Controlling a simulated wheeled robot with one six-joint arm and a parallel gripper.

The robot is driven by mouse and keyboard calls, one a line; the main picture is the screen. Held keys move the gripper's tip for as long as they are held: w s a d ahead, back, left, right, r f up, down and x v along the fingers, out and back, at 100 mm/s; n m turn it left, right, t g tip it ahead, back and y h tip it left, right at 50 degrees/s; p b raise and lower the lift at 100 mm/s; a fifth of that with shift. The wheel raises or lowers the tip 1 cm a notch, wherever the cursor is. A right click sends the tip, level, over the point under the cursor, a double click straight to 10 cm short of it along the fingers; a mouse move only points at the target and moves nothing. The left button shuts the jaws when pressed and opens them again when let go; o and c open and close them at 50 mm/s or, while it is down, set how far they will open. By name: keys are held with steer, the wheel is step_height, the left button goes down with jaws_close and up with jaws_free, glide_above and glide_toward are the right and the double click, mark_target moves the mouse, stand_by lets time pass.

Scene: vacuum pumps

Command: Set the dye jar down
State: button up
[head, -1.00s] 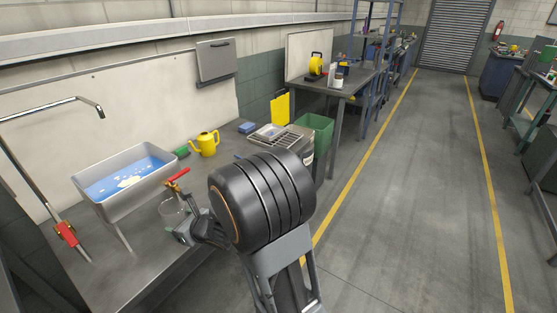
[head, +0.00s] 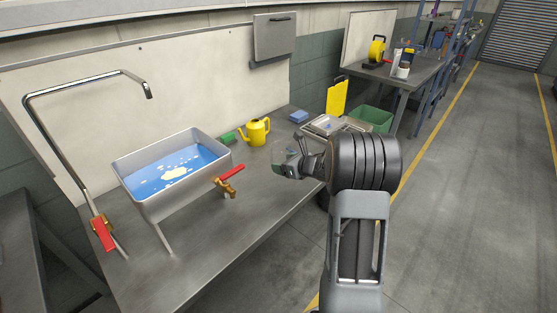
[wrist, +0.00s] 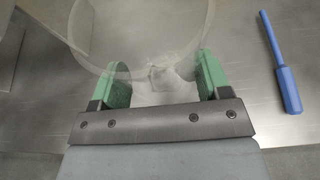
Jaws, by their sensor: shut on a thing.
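My gripper (head: 283,160) reaches left from my arm over the steel bench, near its front edge. In the wrist view my gripper (wrist: 155,82) has its two green fingers on either side of a clear, round glass jar (wrist: 140,25) and is shut on it. The jar also shows faintly in the head view (head: 278,153). I cannot tell whether its base touches the bench or hangs just above it. No dye colour shows in the jar.
A steel sink (head: 160,205) with blue water stands to the left, with a red-handled tap (head: 228,180). A yellow watering can (head: 255,132), blue sponge (head: 299,116) and wire-rack tray (head: 325,125) are behind. A blue tool (wrist: 281,62) lies right of the jar. Bare bench (head: 235,215) lies in front.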

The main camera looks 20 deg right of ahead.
steer(key=shift+w+d, duration=0.25)
steer(key=shift+a, duration=0.1)
steer(key=shift+a, duration=0.15)
steer(key=shift+s+f+b, duration=0.15)
steer(key=shift+b, duration=0.55)
step_height(320, 180, down, 5)
steer(key=b, duration=0.5)
steer(key=shift+b, duration=0.3)
steer(key=shift+f+b, duration=0.15)
steer(key=shift+b, duration=0.15)
steer(key=shift+f+b, duration=0.5)
steer(key=shift+b, duration=0.2)
steer(key=shift+f+b, duration=0.3)
steer(key=shift+b, duration=0.15)
steer(key=o, duration=1.2)
steer(key=shift+c, duration=0.2)
